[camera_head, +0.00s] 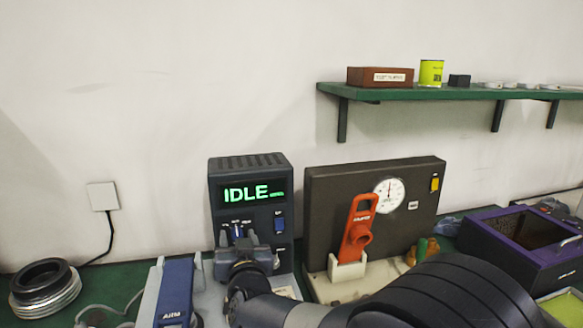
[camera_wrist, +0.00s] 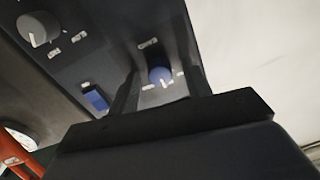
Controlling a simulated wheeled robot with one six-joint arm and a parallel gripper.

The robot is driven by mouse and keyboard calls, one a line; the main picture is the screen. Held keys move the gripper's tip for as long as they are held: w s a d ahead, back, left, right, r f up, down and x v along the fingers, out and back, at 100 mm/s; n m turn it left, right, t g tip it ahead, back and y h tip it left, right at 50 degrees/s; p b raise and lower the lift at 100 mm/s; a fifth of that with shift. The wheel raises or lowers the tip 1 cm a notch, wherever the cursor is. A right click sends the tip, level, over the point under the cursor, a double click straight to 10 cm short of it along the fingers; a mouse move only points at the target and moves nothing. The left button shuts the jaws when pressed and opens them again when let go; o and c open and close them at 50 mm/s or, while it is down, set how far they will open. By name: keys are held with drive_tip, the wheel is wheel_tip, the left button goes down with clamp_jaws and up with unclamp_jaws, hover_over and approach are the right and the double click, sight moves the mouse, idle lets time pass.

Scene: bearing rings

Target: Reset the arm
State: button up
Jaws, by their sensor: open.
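My arm reaches in from the lower right of the head view. My gripper (camera_head: 238,240) is in front of the lower panel of a dark box (camera_head: 250,165) with a lit green IDLE display (camera_head: 246,193). In the wrist view my gripper (camera_wrist: 160,82) is open. Its two dark fingers stand on either side of a blue knob (camera_wrist: 161,75) on the panel. Whether they touch it I cannot tell. A blue rocker switch (camera_wrist: 95,98) and a grey knob (camera_wrist: 33,30) are to the left on the same panel.
A dark gauge panel (camera_head: 330,190) with an orange tool (camera_head: 357,228) in a holder stands to the right. A purple-edged box (camera_head: 520,240) is farther right. Metal rings (camera_head: 45,288) lie at far left. A green shelf (camera_head: 450,94) with small items hangs above.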

drive_tip(key=n+p, duration=0.1)
drive_tip(key=p, duration=0.1)
drive_tip(key=n+p, duration=0.3)
drive_tip(key=p, duration=0.1)
drive_tip(key=shift+r+n+p, duration=0.25)
drive_tip(key=shift+n+p, duration=0.1)
drive_tip(key=shift+n, duration=0.05)
drive_tip(key=b+v, duration=0.2)
drive_tip(key=v, duration=0.8)
drive_tip(key=shift+s, duration=0.35)
drive_tip(key=shift+s+a+f, duration=0.1)
drive_tip(key=shift+f, duration=0.05)
